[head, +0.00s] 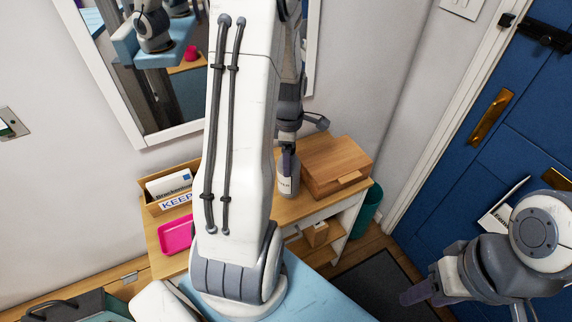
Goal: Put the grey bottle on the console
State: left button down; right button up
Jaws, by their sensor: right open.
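The grey bottle (288,184) has a pale label and is upright over the wooden console (275,212), left of the wooden box. My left arm rises through the middle of the head view and hides part of the console. My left gripper (288,158) points down at the bottle's top; its fingers are too small and overlapped to tell open from shut. I cannot tell whether the bottle's base touches the console top. My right gripper (418,292) is open and empty at the lower right, well away from the bottle.
A wooden box (335,165) stands on the console's right end. A pink tray (176,235) and an open wooden organizer (154,207) are at the left. A mirror (185,85) hangs behind. A green bin (366,212), dark mat (376,288) and blue door (485,150) lie right.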

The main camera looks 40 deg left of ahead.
aim_at(288, 187)
pick_arm(q)
jog(key=shift+a+f, duration=0.15)
jog(key=shift+a, duration=0.1)
notch_tip(288, 187, down, 4)
jog(key=shift+p, duration=0.45)
jog(key=shift+f, duration=0.1)
